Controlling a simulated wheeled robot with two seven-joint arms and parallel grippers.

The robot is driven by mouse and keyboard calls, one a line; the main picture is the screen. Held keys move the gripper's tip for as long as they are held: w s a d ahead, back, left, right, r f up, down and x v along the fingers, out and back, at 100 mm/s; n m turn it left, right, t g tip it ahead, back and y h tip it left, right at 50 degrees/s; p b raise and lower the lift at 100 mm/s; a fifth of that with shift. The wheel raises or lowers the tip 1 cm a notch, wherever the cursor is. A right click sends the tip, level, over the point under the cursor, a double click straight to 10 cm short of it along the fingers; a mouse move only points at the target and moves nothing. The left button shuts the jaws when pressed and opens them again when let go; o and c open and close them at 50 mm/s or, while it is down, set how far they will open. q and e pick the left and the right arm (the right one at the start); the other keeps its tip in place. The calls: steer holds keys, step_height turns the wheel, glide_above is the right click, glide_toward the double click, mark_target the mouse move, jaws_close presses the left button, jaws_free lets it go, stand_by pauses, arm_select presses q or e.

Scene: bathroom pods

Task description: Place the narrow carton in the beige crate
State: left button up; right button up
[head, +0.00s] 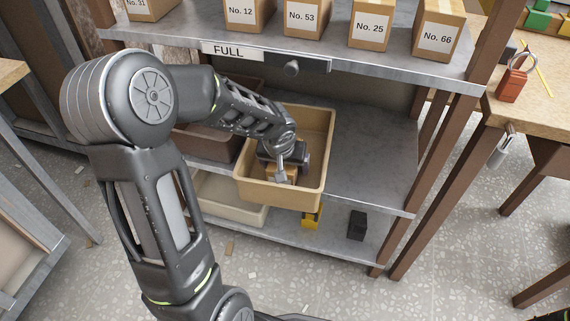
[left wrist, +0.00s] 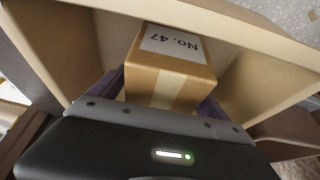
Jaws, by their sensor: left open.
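The beige crate (head: 281,196) stands on the middle shelf of the rack, its front end near the shelf edge. My left gripper (head: 284,168) reaches down inside it. In the left wrist view, the narrow carton (left wrist: 168,85), brown with pale tape and a "No. 47" label, is inside the crate (left wrist: 268,80). The open left gripper's purple fingers show on either side of the carton; I cannot tell whether they touch it. In the head view the gripper mostly hides the carton. My right gripper is not in view.
Several numbered cartons (head: 307,16) line the upper shelf, above a "FULL" sign (head: 232,51). A brown bin (head: 202,143) stands left of the crate. A paler bin (head: 228,197), a yellow item (head: 311,217) and a black block (head: 357,226) are below. The shelf right of the crate is bare.

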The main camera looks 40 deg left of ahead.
arm_select(q)
steer(key=shift+r+p, duration=0.4)
steer(key=shift+r, duration=0.05)
steer(key=p+v, duration=0.3)
steer(key=v, duration=0.7)
steer(key=shift+s+r+p, duration=0.15)
steer(key=shift+r+p, duration=0.15)
steer(key=shift+p, duration=0.1)
steer(key=shift+s+d+r, duration=0.15)
steer(key=shift+s+r, duration=0.1)
steer(key=shift+r, duration=0.1)
